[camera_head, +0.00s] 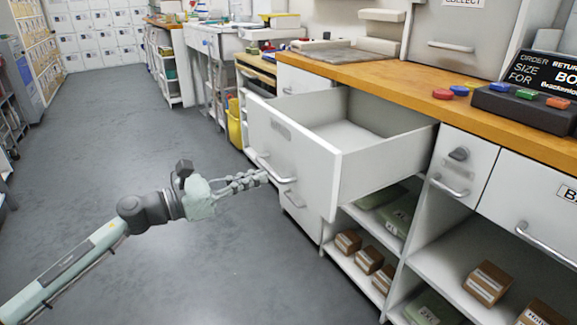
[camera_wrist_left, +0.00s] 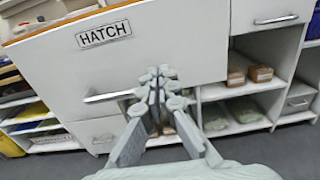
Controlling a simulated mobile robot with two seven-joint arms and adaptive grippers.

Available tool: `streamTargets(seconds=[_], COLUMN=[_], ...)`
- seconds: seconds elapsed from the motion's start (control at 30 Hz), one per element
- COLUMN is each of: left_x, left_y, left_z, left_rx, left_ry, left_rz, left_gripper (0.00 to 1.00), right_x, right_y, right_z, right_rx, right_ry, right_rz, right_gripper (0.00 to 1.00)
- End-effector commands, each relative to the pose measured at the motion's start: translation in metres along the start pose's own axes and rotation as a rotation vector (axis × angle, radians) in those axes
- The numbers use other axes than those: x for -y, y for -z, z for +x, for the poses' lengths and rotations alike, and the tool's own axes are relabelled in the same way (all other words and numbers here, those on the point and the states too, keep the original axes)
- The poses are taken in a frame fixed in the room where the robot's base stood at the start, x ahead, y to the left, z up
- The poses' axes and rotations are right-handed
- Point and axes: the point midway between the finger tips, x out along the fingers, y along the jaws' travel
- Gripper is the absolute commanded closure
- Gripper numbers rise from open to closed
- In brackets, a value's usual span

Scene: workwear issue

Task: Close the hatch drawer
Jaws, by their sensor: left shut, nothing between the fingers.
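The hatch drawer (camera_head: 295,143) is a white drawer pulled far out from under the wooden counter, and its inside looks empty. In the left wrist view its front (camera_wrist_left: 190,55) carries a HATCH label (camera_wrist_left: 104,34) and a bar handle (camera_wrist_left: 112,95). In the head view the handle (camera_head: 276,170) is low on the front. My left gripper (camera_head: 264,177) is shut and empty, with its fingertips at the drawer front close to the handle. In the left wrist view the fingertips (camera_wrist_left: 157,74) lie right of the handle; I cannot tell whether they touch the front. My right gripper is not in view.
The wooden counter (camera_head: 385,78) runs along the right, with a black sign box (camera_head: 530,100) on it. Open shelves below hold small boxes (camera_head: 487,283) and green packs. A yellow bin (camera_head: 235,125) stands beyond the drawer. The grey floor (camera_head: 110,140) at left is clear.

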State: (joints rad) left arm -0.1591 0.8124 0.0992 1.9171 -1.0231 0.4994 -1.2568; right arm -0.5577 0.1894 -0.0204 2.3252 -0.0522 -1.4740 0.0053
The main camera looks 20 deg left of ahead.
Motion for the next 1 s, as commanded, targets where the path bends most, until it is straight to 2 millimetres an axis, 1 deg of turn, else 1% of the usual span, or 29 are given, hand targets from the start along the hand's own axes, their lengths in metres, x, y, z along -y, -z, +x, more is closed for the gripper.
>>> streamTargets(seconds=[0.03,0.2,0.3,0.4,0.6,0.87,1.0], left_x=[0.0,0.0,0.0,-0.001,0.0,0.0,0.0], left_y=[-0.004,-0.004,-0.004,-0.002,0.0,0.0,0.0], left_z=[0.012,0.045,0.06,0.07,0.077,0.077,0.081], left_rx=[0.003,0.003,0.004,0.002,0.001,0.001,0.001], left_ry=[0.001,0.0,-0.001,-0.001,-0.001,-0.001,-0.001], left_rz=[0.002,-0.001,-0.002,-0.003,-0.003,-0.004,-0.004], left_gripper=[1.0,1.0,1.0,1.0,1.0,1.0,1.0], right_x=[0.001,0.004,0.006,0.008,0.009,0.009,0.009], right_y=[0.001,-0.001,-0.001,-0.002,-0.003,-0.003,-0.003], right_z=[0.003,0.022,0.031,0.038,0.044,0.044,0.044], right_rx=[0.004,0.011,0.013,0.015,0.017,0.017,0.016], right_ry=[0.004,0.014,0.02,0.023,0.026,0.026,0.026], right_rz=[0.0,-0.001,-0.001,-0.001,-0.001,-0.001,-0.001], right_gripper=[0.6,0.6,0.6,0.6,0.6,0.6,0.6])
